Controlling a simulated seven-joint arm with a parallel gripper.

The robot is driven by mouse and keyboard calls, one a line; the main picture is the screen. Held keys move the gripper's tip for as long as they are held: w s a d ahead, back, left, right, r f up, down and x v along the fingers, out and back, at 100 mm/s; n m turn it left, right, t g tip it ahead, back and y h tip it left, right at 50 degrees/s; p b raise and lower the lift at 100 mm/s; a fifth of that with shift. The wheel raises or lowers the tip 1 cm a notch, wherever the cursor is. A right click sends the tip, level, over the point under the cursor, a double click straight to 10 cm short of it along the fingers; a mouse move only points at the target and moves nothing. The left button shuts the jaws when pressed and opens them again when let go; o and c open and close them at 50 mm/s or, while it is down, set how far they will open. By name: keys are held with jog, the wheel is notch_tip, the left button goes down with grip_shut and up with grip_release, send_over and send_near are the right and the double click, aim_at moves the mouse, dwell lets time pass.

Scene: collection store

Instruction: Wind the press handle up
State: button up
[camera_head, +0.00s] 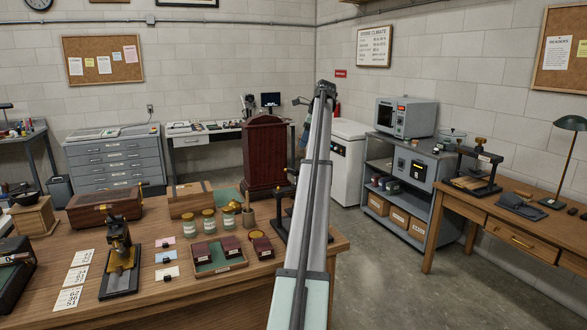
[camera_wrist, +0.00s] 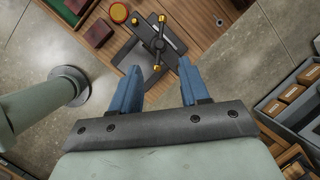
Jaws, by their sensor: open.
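The press stands on the wooden table; in the wrist view its dark handle bar (camera_wrist: 160,42) with brass knobs lies across the dark frame (camera_wrist: 137,48). In the head view my arm hides much of this press (camera_head: 281,226), and I see only its left side. The gripper is not clearly seen in the head view.
A dark red cabinet (camera_head: 265,155), glass jars (camera_head: 209,222) and a tray of red boxes (camera_head: 218,268) are on the same table. Another black press (camera_head: 480,172) stands on the right-hand desk (camera_head: 500,217). Grey shelving (camera_head: 408,218) stands behind; the floor between (camera_head: 390,280) is clear.

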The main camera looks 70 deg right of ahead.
jog(key=m, duration=0.3)
send_near(296, 177)
jog(key=w+f, duration=0.1)
jog(key=w+d+f, duration=0.1)
jog(key=w+f, duration=0.3)
jog(key=shift+w+d+f, duration=0.1)
jog(key=shift+d+f, duration=0.05)
jog(key=shift+d, duration=0.1)
dwell(0.4)
grip_shut()
